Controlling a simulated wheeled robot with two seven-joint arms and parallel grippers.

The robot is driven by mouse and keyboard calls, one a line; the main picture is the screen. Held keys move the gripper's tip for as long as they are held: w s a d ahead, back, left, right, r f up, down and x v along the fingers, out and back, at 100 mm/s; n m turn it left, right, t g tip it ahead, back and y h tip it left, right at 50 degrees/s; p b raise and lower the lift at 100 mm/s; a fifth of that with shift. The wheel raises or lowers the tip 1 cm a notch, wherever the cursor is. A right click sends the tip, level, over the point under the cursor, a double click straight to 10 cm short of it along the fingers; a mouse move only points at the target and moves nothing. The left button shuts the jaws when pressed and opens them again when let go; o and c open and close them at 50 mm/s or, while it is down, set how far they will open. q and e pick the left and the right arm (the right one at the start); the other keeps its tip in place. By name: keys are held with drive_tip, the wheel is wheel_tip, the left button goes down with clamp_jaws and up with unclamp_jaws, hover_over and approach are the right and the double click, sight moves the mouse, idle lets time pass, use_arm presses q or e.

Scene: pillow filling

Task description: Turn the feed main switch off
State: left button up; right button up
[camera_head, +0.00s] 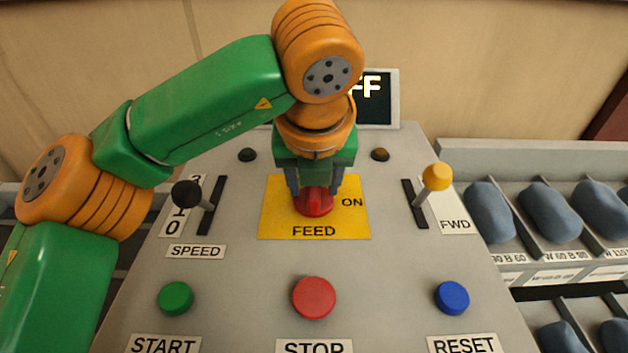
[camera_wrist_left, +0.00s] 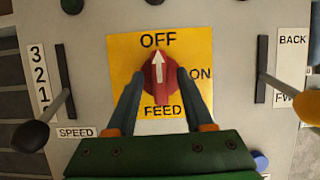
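The red feed main switch (camera_head: 314,205) sits on a yellow plate (camera_head: 275,215) marked FEED and ON in the head view. In the left wrist view the switch (camera_wrist_left: 158,78) has a white arrow pointing up at the word OFF. My left gripper (camera_head: 314,190) is over the switch, with one finger on each side of the red knob. The fingers are close to the knob's sides in the left wrist view (camera_wrist_left: 157,80); whether both press on it is hard to tell. My right gripper is not in view.
The sloped grey panel has a black-knobbed SPEED lever (camera_head: 188,194) and a yellow-knobbed lever (camera_head: 437,177) beside the plate. Green START (camera_head: 176,298), red STOP (camera_head: 314,298) and blue RESET (camera_head: 452,298) buttons are in front. Racks of blue-grey pillows (camera_head: 550,211) stand at the right.

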sight(314, 201)
use_arm(q)
drive_tip(key=v, duration=0.7)
idle(0.3)
